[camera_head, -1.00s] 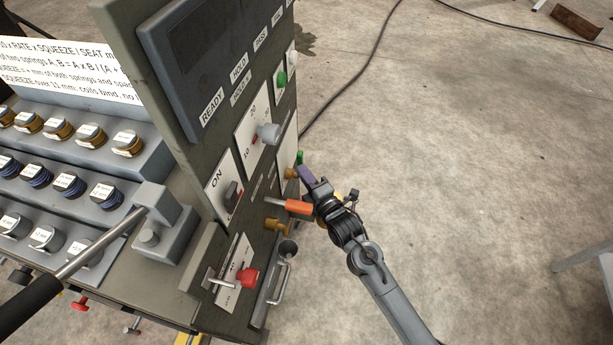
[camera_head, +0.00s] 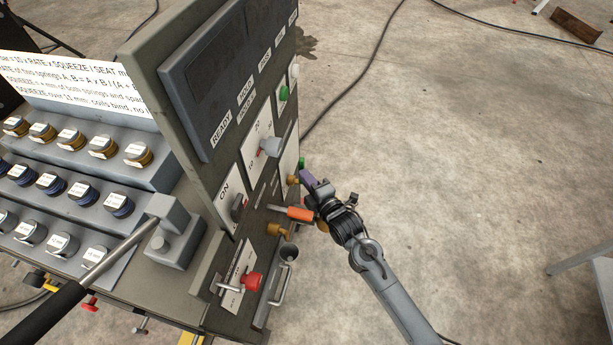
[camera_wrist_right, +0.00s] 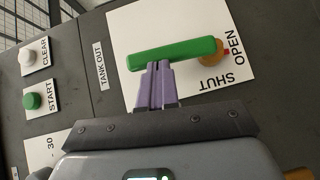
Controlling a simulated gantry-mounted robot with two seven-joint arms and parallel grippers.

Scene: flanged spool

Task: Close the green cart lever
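The green lever (camera_wrist_right: 172,54) lies across a white plate (camera_wrist_right: 130,25) marked OPEN and SHUT in the right wrist view. It reaches left from a brass pivot (camera_wrist_right: 215,58), tilted slightly. My right gripper (camera_wrist_right: 158,66) has its purple fingers close together at the lever's near edge, around mid-length. They seem to touch it from the side, not straddle it. In the head view only a small green part (camera_head: 301,163) of the lever shows, beside my right gripper (camera_head: 306,176) at the cart's right face. My left gripper is not in view.
An orange handle (camera_head: 300,214) and a brass fitting (camera_head: 279,231) sit just below my right gripper. A red knob (camera_head: 251,282) and metal handle (camera_head: 281,285) are lower on the cart (camera_head: 200,300). Green START (camera_wrist_right: 32,101) and white CLEAR buttons are nearby. The floor to the right is open.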

